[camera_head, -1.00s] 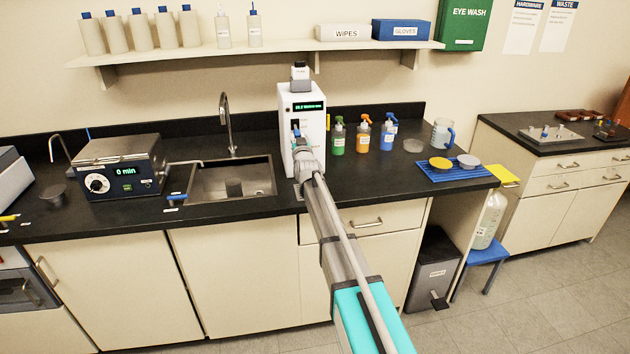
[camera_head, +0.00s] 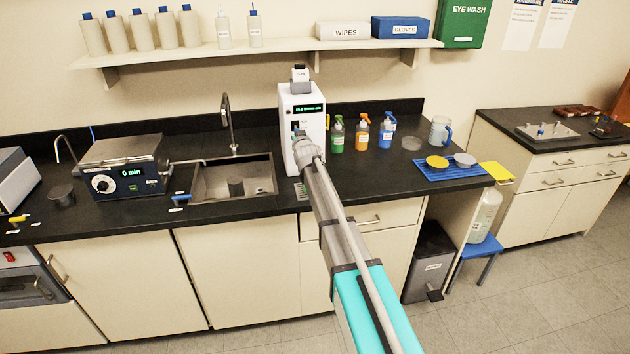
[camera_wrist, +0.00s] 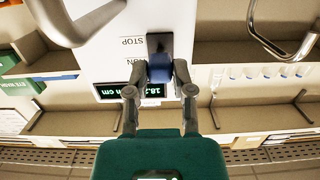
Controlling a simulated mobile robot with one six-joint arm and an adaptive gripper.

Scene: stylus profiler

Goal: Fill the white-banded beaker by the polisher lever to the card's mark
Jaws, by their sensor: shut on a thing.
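The white polisher (camera_head: 290,97) stands on the counter right of the sink, with a lit green display. In the wrist view, which is upside down, its white front shows STOP lettering, a dark slot and a blue lever (camera_wrist: 160,74). My gripper (camera_wrist: 158,84) has its two fingers on either side of this lever, shut on it. I cannot make out the white-banded beaker or the card in either view. A grey curved rim or tube (camera_wrist: 72,25) at the wrist view's upper left is unclear.
The sink (camera_head: 262,178) with its tall tap (camera_head: 227,125) lies left of the polisher. Spray bottles (camera_head: 361,132), a jug with a blue handle (camera_head: 438,131) and a blue mat (camera_head: 432,176) are to the right. A hot-plate-like unit (camera_head: 128,178) stands at left.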

